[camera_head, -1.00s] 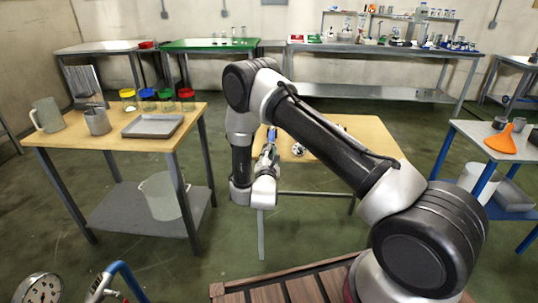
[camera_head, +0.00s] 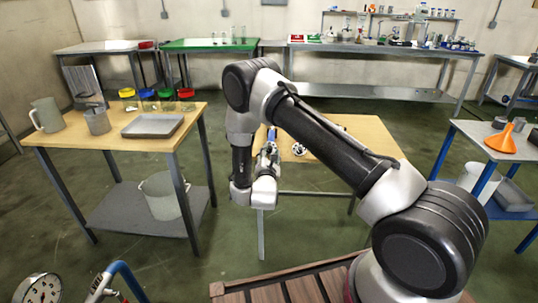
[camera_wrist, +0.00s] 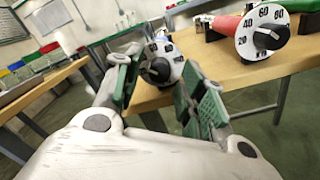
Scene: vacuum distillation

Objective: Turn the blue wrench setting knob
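In the wrist view, a white dial with black numbers (camera_wrist: 172,50) and a black setting knob (camera_wrist: 158,70) shows between the two fingers of my gripper (camera_wrist: 158,64). The fingers have green pads and stand apart, one on each side of the knob. I cannot tell whether they touch it. The handle behind this dial is mostly hidden. In the head view, a blue piece of the wrench (camera_head: 271,133) shows just beyond my gripper (camera_head: 268,152) at the left end of the wooden table. My arm hides part of that table.
A second wrench with a red handle (camera_wrist: 226,24) and white dial (camera_wrist: 262,32) lies to the right on the wooden table (camera_wrist: 235,72). A side table (camera_head: 70,143) with jars and a tray stands at left. An orange funnel (camera_head: 501,140) is on the right table.

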